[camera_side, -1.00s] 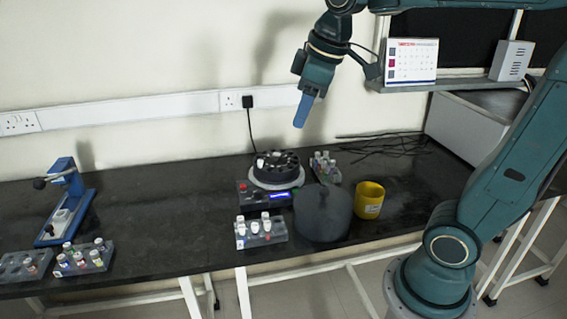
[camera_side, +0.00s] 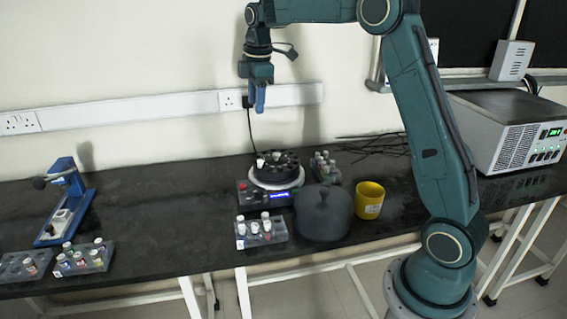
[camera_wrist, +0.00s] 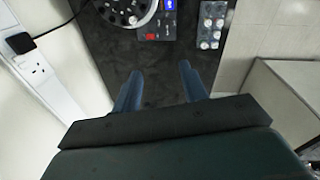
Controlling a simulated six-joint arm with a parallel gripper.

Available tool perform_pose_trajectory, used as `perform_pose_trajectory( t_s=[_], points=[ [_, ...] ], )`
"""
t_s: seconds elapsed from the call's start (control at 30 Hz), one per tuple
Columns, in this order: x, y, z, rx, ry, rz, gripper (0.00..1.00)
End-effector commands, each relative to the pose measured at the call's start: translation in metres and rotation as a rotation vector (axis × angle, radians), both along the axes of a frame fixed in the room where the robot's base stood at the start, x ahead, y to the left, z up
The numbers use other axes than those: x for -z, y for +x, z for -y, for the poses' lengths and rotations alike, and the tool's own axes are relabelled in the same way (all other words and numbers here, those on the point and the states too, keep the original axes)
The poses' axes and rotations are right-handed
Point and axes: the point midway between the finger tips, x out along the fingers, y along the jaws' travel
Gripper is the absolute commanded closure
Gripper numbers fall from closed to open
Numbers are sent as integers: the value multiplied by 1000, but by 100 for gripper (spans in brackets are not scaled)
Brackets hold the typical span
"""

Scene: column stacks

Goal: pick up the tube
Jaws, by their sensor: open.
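Small capped tubes stand in several places, and I cannot tell which one the task means. A few white-capped tubes (camera_side: 265,217) stand in the front rack (camera_side: 262,237). At least one tube (camera_side: 261,163) shows in the round black rotor (camera_side: 277,166) of the centrifuge-like device. My gripper (camera_side: 257,98) hangs above and behind that device, pointing down, empty. In the wrist view its two blue fingers (camera_wrist: 161,88) are spread apart over bare black bench. The rotor (camera_wrist: 128,10) shows at the top there, and a rack of tubes (camera_wrist: 210,27) is at upper right.
A dark grey lid (camera_side: 322,215) with a knob and a yellow cup (camera_side: 369,200) stand right of the front rack. More tube racks (camera_side: 84,259) and a blue device (camera_side: 66,203) are at left. The bench between is clear. A wall socket (camera_wrist: 36,70) and cable are close behind.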

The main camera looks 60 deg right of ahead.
Motion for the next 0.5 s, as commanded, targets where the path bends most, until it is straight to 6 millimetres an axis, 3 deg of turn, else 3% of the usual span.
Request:
perform_pose_trajectory(
  t_s=[0.2, 0.5],
  points=[
    [39, 32, 34, -126, 1, -55, 57],
    [87, 57, 72, -279, 11, -109, 57]
  ],
)
